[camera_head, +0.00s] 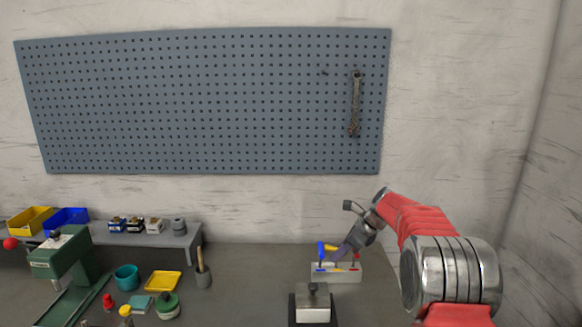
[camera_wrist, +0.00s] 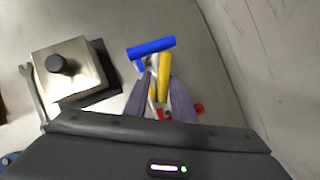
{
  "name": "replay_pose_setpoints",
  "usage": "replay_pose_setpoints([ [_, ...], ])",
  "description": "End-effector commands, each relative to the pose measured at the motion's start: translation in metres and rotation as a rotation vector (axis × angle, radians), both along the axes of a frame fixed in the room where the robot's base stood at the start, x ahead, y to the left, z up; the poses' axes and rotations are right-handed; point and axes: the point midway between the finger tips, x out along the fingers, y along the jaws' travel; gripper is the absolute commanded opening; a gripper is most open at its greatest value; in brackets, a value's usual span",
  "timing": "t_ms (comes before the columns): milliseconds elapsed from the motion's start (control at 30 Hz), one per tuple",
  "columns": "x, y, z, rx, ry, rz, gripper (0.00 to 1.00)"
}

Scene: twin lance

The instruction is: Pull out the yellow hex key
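The yellow hex key (camera_head: 331,248) stands in a light grey holder block (camera_head: 347,278) on the bench, between a blue key (camera_head: 320,250) and a red key (camera_head: 356,256). The holder's front has blue, yellow and red marks. My gripper (camera_head: 335,257) reaches down to the holder from the right. In the wrist view, the yellow handle (camera_wrist: 164,75) lies between my two fingers (camera_wrist: 161,80), close to the right one, with a gap on the left. The blue handle (camera_wrist: 151,47) is just beyond the fingertips.
A metal block with a knob (camera_head: 313,304) stands in front of the holder. A wrench hangs on the pegboard (camera_head: 210,110). A green press (camera_head: 62,262), a yellow tray (camera_head: 163,281) and small pots are at left. Bare bench lies between them and the holder.

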Motion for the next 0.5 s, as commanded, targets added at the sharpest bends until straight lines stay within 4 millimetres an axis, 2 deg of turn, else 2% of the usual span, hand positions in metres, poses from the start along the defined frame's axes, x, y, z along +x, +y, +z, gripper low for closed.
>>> replay_pose_setpoints([
  [67,0.0,-0.0001,-0.0001,0.0,0.0,0.0,0.17],
  [300,0.0,-0.0002,0.0,0.0,0.0,0.0,0.01],
  [500,0.0002,-0.0003,0.0003,0.0,-0.001,-0.001,0.0],
])
